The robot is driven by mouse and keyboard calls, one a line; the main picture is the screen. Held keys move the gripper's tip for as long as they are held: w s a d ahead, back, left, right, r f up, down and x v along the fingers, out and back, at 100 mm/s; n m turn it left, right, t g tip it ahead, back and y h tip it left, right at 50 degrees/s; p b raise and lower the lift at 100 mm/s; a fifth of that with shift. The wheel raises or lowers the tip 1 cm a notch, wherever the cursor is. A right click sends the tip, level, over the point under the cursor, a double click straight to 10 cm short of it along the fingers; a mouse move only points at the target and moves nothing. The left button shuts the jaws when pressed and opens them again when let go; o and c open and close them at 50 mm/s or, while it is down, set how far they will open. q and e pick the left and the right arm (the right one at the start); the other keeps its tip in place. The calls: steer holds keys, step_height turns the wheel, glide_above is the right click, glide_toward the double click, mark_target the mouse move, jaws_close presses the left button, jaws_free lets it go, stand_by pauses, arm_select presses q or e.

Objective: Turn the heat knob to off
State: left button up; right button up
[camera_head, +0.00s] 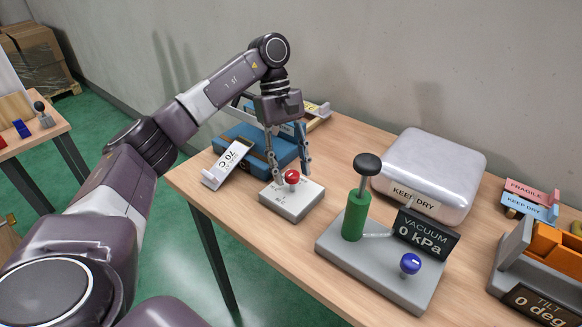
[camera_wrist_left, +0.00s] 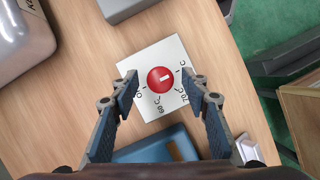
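The red heat knob (camera_head: 292,177) sits on a small white plate (camera_head: 291,203) on the wooden table. In the left wrist view the knob (camera_wrist_left: 160,79) has a short white bar lying roughly sideways. The plate (camera_wrist_left: 153,55) has marks around it, including an O at the left, 60 C and 70 C. My left gripper (camera_head: 291,175) points down over the plate and is open. In the left wrist view its fingertips (camera_wrist_left: 160,81) are on either side of the knob with gaps, apart from it. My right gripper is not in view.
A grey vacuum stand (camera_head: 340,250) with a green pump is to the right. A silver case (camera_head: 430,165) stands at the back.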

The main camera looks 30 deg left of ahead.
arm_select(q)
steer(key=shift+r, duration=0.1)
steer(key=v, duration=1.1)
steer(key=shift+r, duration=0.4)
steer(key=shift+a, duration=0.15)
